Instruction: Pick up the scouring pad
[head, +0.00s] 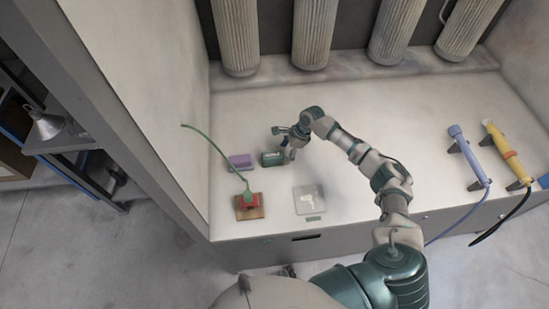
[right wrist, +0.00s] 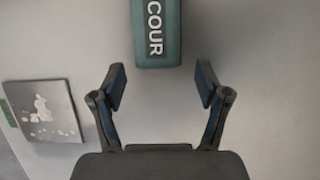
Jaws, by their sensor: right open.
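The scouring pad (head: 273,159) is a dark green block lying on the white bench in the head view. My right gripper (head: 291,153) is just to the right of the pad in the head view. In the right wrist view my right gripper (right wrist: 161,78) is open, its fingers spread to either side of the pad's near end, with nothing between the fingertips. My left gripper is not in view.
A red-and-green item on a brown square (head: 250,213) and a grey plate with a white mark (head: 308,200) lie nearer. Blue (head: 468,150) and yellow (head: 507,153) hose handles stand at right. Grey cylinders (head: 315,35) line the back.

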